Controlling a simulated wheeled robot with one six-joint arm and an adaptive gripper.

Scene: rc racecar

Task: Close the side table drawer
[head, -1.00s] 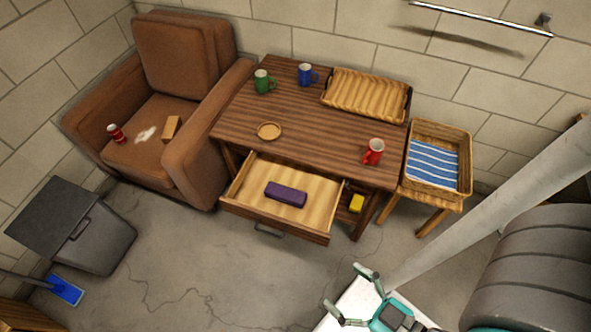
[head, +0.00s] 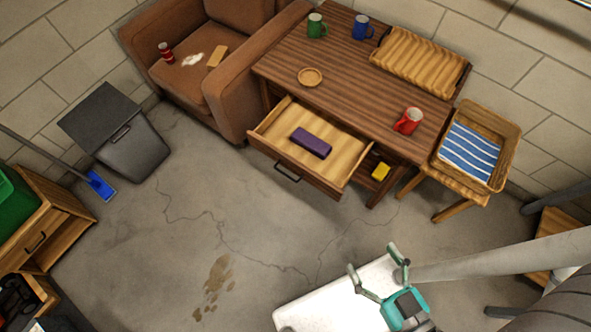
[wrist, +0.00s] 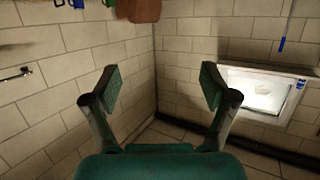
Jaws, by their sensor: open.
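The side table (head: 345,75) is brown wood and stands against the back wall. Its drawer (head: 268,146) is pulled out toward the front, and a purple block (head: 311,143) lies inside. A dark handle (head: 287,173) is on the drawer's front panel. My gripper (head: 372,269) is open and empty, in front of the table and to the lower right of the drawer, apart from it. In the wrist view my gripper (wrist: 158,88) shows its two fingers spread toward bare wall, with no drawer between them.
A brown armchair (head: 215,110) stands left of the table. A basket with a striped cloth (head: 468,153) sits on a stool at right. A bin (head: 130,150) and a wooden cabinet (head: 70,238) are at left. Cracked floor before the drawer is clear.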

